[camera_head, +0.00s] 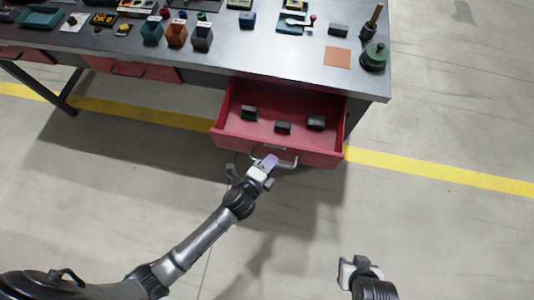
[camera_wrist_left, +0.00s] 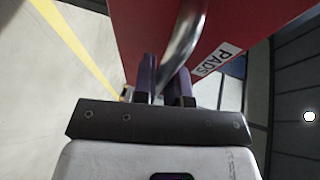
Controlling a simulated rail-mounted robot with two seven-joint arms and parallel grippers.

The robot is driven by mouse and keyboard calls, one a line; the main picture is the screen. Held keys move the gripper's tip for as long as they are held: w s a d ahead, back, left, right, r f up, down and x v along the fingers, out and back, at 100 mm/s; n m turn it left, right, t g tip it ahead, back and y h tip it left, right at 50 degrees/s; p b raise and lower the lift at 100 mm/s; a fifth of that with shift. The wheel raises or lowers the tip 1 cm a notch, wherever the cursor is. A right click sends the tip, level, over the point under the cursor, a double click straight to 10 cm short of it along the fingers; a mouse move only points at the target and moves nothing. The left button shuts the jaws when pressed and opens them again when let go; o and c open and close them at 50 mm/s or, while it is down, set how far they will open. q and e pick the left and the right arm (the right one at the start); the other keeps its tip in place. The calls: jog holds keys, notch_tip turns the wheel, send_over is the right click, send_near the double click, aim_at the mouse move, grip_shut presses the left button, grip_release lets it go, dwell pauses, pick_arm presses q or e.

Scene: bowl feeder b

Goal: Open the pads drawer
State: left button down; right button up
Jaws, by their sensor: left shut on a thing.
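The red pads drawer (camera_head: 231,134) stands pulled out from under the right end of the workbench. Several small dark blocks lie inside it, one of them at the front middle (camera_head: 283,127). Its metal bar handle (camera_head: 288,164) is on the front face. My left gripper (camera_head: 268,163) is at the handle and shut on it.
The workbench top (camera_head: 280,60) holds colored bins, small tools, an orange square (camera_head: 337,57) and a green round stand (camera_head: 374,56). Other red drawers (camera_head: 130,68) to the left are shut. The floor in front of the bench is clear, with a yellow line (camera_head: 440,171).

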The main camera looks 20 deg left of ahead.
pick_arm(q)
jog(key=c, duration=1.2)
grip_release()
jog(key=shift+s, duration=0.1)
jog(key=p+v, duration=0.2)
jog(key=v, duration=1.1)
jog(key=shift+s+a+r, duration=0.1)
jog(key=shift+s+a, duration=0.1)
jog(key=shift+s, duration=0.1)
